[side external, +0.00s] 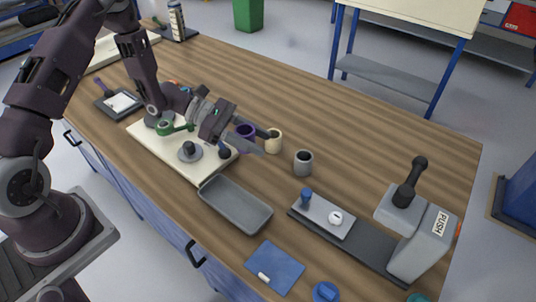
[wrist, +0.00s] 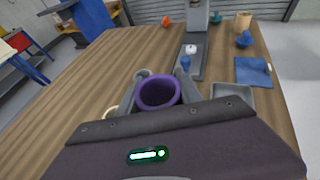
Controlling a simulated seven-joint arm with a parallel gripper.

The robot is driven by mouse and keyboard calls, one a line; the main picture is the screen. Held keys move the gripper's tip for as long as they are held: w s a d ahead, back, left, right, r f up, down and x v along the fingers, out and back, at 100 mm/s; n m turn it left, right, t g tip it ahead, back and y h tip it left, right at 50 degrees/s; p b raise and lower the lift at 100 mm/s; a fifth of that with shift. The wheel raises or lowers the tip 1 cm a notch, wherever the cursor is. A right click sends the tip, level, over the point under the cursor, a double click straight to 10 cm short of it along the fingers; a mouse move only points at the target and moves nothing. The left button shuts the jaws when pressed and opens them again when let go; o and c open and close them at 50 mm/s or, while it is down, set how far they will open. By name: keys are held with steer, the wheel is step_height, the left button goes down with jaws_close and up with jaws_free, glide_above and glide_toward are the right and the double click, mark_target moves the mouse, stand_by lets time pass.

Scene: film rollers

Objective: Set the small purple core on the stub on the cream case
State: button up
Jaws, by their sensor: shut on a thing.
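My gripper (side external: 264,142) is shut on the small purple core (side external: 246,131), an open-topped cup shape. In the wrist view the core (wrist: 158,92) sits between the two grey fingers with its round opening showing. The cream case (side external: 150,138) is a low flat box left of the core in the side view. On it a grey disc carries a dark upright stub (side external: 189,148). A green part (side external: 175,128) lies behind that on the case, near another grey disc. My fingers are beyond the case's right end, apart from the stub. The core's underside is hidden, so its height is unclear.
A cream core (side external: 274,142) stands close to my fingertips, and a grey core (side external: 303,162) is farther right. A grey tray (side external: 236,205) lies in front of the case. A grey press (side external: 420,245) stands at the right.

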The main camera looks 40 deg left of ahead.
mark_target(199, 150)
steer(key=s+a+r+n+t+y, duration=0.1)
steer(key=s+a+n+t+y, duration=0.15)
steer(key=a, duration=0.65)
steer(key=s+a+n+t+y, duration=0.1)
steer(key=s+a+n+t, duration=0.2)
steer(key=a, duration=0.5)
steer(key=shift+g, duration=0.25)
steer(key=shift+w+a+f, duration=0.1)
steer(key=shift+f, duration=1.75)
steer(key=shift+w+f, duration=0.1)
steer(key=shift+f, duration=1.75)
